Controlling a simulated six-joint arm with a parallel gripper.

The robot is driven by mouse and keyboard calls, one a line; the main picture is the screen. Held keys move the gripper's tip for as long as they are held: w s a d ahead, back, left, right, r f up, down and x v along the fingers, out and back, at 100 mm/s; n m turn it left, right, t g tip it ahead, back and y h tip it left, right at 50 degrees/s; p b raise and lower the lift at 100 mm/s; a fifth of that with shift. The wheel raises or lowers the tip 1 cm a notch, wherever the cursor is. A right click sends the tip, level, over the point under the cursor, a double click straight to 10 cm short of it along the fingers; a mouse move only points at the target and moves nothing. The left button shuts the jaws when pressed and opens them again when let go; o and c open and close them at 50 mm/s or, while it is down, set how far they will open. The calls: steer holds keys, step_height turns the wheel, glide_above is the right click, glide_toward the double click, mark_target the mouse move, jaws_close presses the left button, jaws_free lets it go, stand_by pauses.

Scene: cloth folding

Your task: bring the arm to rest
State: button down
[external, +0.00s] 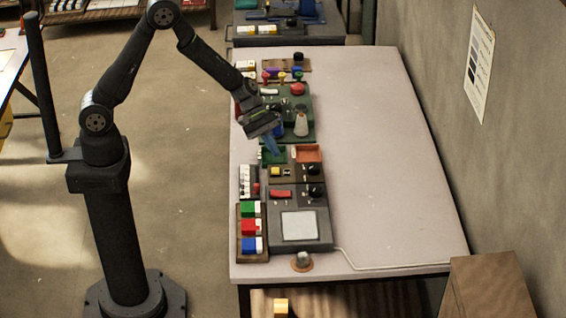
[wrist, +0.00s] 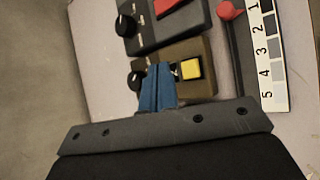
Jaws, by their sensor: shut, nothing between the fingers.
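My gripper (external: 271,143) hangs at the end of my dark arm over the left part of the white table (external: 380,150). Its blue fingers point down and are shut with nothing between them. In the wrist view, the shut blue fingertips (wrist: 158,84) show in front of a brown box with a yellow button (wrist: 191,69) and a black knob. How high the fingers are above the box is hard to tell. I see no cloth in either view.
A numbered strip (wrist: 267,60) and a red-ended lever (wrist: 230,11) lie beside the box. Panels, trays and a grey-screened device (external: 299,226) line the table's left side. The table's right side is clear, with a wall beyond.

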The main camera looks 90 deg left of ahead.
steer(key=shift+f, duration=0.45)
step_height(320, 180, up, 6)
steer(key=shift+f, duration=0.1)
